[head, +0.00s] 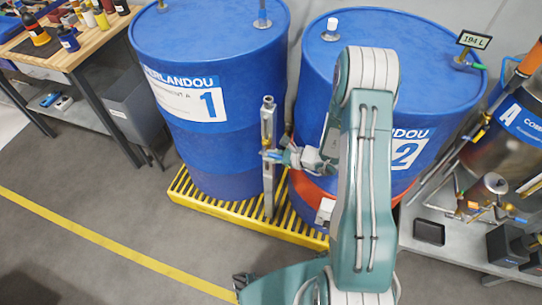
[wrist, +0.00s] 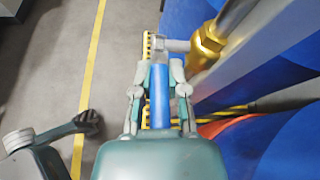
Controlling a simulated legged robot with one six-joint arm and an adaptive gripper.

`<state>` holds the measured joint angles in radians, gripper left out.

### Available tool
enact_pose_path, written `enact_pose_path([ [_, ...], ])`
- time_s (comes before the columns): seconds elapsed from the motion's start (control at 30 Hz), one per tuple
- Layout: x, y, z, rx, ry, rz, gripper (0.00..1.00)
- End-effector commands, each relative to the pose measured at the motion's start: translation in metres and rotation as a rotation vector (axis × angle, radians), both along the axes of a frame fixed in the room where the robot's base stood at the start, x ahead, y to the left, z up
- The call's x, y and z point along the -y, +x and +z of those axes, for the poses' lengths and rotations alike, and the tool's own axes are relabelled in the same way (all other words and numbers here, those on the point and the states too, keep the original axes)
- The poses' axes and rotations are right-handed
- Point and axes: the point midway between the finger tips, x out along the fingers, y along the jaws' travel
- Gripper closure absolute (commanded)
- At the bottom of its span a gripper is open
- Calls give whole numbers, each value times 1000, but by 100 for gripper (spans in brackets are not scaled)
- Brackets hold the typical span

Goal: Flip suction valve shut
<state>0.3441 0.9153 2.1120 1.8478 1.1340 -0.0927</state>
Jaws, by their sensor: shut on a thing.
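The suction valve has a brass body (wrist: 208,45), which shows at the upper right of the wrist view beside a grey metal post. Its blue lever (wrist: 160,98) points back toward my wrist, between my fingers. My gripper (wrist: 158,74) is shut on this lever, with one finger on each side. In the head view, my gripper (head: 285,155) reaches left from my arm to the grey upright post (head: 268,178) between the two drums. The valve is small there, and my gripper partly hides it.
Blue drum 1 (head: 210,60) and blue drum 2 (head: 420,80) stand close behind the post. A yellow slatted pallet (head: 222,208) lies below. A workbench (head: 70,50) is at the upper left, a metal tank (head: 505,150) at the right. Floor at lower left is clear.

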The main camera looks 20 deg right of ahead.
Motion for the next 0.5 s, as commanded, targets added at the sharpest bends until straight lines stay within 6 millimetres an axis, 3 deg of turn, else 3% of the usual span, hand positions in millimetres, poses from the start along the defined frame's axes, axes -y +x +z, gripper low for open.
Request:
enact_pose_path([
  [0.23,0,3,2,6,-1,-2,100],
  [0.27,0,3,2,6,-2,-1,77],
  [0.33,0,3,2,7,-1,-1,45],
  [0.5,0,1,1,5,0,-1,45],
])
